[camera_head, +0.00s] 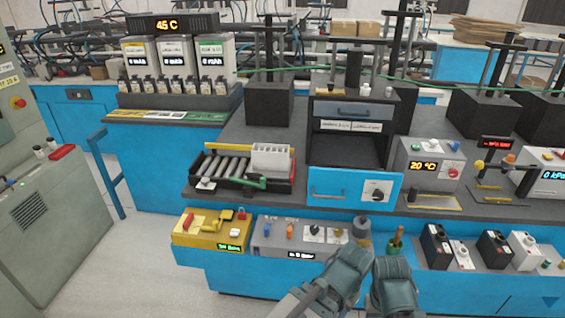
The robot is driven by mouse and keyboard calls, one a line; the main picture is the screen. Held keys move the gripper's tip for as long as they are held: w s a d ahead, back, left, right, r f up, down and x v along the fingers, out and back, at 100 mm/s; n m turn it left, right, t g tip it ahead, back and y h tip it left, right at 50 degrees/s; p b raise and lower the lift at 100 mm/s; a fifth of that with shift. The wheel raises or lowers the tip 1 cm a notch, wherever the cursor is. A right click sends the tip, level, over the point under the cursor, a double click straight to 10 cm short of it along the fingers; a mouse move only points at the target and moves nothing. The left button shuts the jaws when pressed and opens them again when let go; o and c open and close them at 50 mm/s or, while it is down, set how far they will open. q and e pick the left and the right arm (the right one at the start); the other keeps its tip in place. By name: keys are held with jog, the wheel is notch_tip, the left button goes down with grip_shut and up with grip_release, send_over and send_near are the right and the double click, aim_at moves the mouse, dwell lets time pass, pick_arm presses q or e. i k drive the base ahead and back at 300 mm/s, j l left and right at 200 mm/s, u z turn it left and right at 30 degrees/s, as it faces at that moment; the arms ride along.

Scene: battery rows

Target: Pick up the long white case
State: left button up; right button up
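A white ribbed case (271,158) stands on the right part of a dark roller tray (221,181) on the grey bench, left of the open chamber. It is the piece that best fits the long white case. My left gripper (350,262) and my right gripper (391,271) are at the bottom centre, side by side, as dark rounded arm ends. Both are below and to the right of the case, well apart from it. Their fingers cannot be made out, and I see nothing held.
A green-handled lever (247,182) lies at the tray's front, close to the case. The open dark chamber (346,145) with a blue front panel stands to the right. A yellow control box (211,229) and a grey switch panel (300,236) sit below the tray.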

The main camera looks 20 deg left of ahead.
aim_at(264, 157)
jog(key=j+z, duration=0.4)
jog(key=j, duration=1.4)
